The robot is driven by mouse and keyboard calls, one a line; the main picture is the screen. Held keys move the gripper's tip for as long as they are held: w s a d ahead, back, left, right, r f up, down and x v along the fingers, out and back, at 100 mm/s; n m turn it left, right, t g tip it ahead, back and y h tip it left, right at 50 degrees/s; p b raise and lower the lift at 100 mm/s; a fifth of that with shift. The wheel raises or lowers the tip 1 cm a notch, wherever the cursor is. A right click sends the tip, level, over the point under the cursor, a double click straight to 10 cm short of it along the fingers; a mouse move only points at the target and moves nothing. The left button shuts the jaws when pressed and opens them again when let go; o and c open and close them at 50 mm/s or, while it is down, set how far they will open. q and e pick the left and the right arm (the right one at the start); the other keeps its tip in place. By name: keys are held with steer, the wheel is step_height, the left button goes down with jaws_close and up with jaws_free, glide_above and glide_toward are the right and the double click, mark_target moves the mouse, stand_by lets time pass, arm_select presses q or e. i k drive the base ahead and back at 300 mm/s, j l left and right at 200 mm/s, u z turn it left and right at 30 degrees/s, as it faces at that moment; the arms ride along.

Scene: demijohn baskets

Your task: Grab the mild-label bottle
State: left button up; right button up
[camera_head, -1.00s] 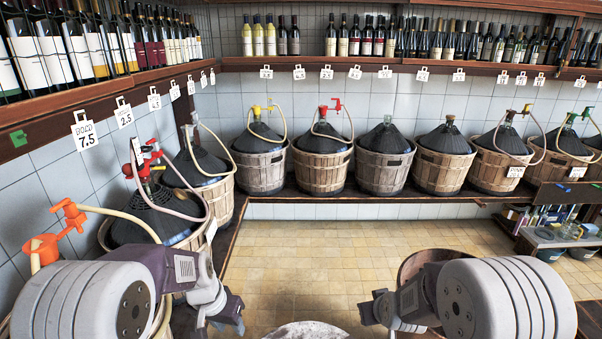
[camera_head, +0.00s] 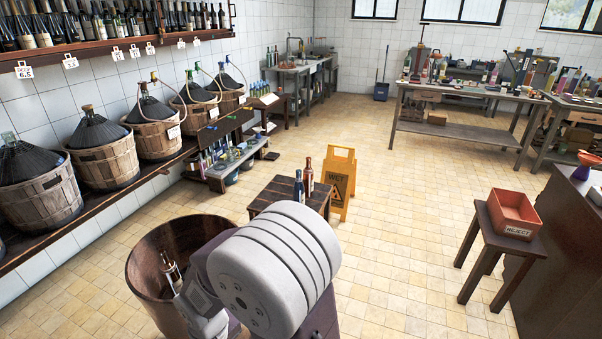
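Two bottles stand close together on a small dark wooden crate table in the middle: a dark bottle with a bluish label (camera_head: 299,187) and a reddish-brown bottle (camera_head: 308,177). Their label text is too small to read, so I cannot tell which is mild. My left gripper is out of view.
The open wooden barrel (camera_head: 138,276) stands close in front. A yellow wet-floor sign (camera_head: 340,181) stands just behind the crate table (camera_head: 270,196). A red reject tray (camera_head: 513,214) sits on a stool at right. Demijohn baskets (camera_head: 104,163) line the left shelf. Tiled floor between is clear.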

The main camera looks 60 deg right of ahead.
mark_target(307, 172)
steer(key=z, duration=1.95)
